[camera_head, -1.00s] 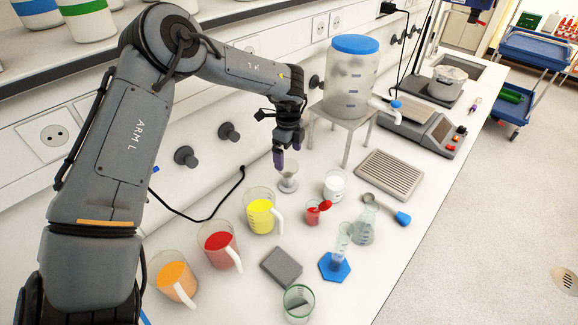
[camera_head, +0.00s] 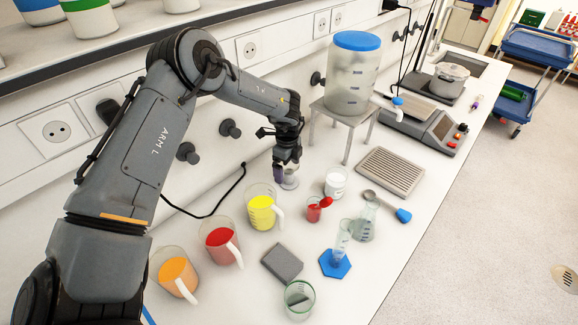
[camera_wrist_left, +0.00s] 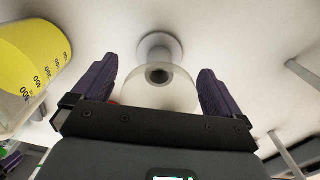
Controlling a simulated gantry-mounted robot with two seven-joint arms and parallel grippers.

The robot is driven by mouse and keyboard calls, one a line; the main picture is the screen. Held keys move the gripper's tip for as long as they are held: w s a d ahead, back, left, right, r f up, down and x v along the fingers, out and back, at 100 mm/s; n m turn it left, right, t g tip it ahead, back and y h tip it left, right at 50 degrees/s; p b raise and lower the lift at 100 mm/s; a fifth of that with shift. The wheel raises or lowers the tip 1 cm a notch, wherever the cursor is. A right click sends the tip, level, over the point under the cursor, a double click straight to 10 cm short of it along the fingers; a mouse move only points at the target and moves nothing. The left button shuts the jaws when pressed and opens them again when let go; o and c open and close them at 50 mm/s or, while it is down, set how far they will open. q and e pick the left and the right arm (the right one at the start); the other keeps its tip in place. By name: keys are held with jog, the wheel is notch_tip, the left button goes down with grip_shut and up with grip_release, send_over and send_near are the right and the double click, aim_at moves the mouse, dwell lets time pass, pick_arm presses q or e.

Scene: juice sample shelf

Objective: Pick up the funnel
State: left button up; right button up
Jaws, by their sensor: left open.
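The funnel (camera_wrist_left: 158,88) is a pale translucent cone in the left wrist view, resting on a small round white stand (camera_wrist_left: 160,44). My left gripper (camera_wrist_left: 156,92) is open, with one dark purple finger on each side of the funnel. A gap shows between each finger and the funnel. In the head view the left gripper (camera_head: 285,177) is low over the bench, and the funnel (camera_head: 290,180) is mostly hidden behind the fingers.
A jug of yellow liquid (camera_head: 262,212) stands close to the left gripper, also in the left wrist view (camera_wrist_left: 30,65). A metal dispenser stand (camera_head: 346,116) and a white jar (camera_head: 335,184) are to the right. Jugs of red (camera_head: 221,244) and orange (camera_head: 177,279) stand nearer.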

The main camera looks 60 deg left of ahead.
pick_arm(q)
jog(key=c, duration=1)
